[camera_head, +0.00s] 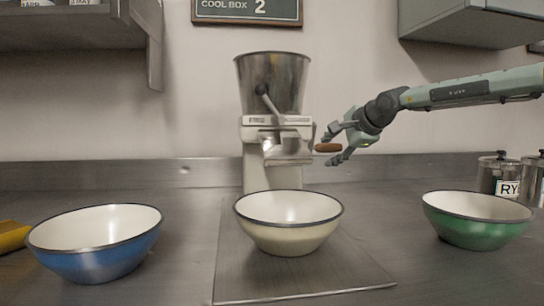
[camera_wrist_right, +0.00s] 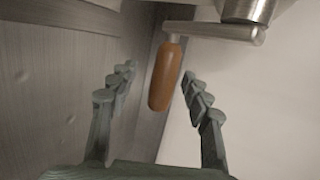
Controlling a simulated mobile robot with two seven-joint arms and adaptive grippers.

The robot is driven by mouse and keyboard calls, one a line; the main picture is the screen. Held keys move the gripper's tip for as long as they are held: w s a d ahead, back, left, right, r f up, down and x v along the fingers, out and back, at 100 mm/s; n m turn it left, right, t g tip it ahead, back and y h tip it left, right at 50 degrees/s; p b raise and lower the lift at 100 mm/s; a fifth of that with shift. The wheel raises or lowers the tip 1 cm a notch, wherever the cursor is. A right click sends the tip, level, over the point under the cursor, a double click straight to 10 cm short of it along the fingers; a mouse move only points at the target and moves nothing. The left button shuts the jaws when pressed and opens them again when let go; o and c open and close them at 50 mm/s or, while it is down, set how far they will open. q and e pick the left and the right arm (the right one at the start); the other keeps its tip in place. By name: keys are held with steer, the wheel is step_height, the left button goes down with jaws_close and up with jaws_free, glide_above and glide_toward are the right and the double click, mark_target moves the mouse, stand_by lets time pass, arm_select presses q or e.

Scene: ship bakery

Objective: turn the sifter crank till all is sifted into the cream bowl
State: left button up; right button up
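The sifter (camera_head: 273,90) stands at the back centre, a metal hopper on a pale body. Its crank has a brown wooden handle (camera_head: 328,147) pointing right; the handle and its metal arm (camera_wrist_right: 215,31) also show in the right wrist view. My right gripper (camera_head: 338,146) is open, its fingers on either side of the handle with gaps visible in the right wrist view (camera_wrist_right: 158,88). The cream bowl (camera_head: 288,240) stands under the sifter's front; its visible inside looks pale, and I cannot tell if flour lies in it. The hopper's contents are hidden. My left gripper is not in view.
A blue bowl (camera_head: 97,262) stands at the left and a green bowl (camera_head: 474,232) at the right. A flat board (camera_head: 300,285) lies under the cream bowl. Metal canisters (camera_head: 498,174) stand at the far right. A yellow object (camera_head: 12,236) lies at the left edge.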

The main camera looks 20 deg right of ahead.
steer(key=shift+a+r, duration=0.1)
steer(key=shift+s+r, duration=0.25)
steer(key=shift+s, duration=0.15)
steer(key=b+v, duration=0.1)
steer(key=v, duration=0.6)
steer(key=shift+b, duration=0.3)
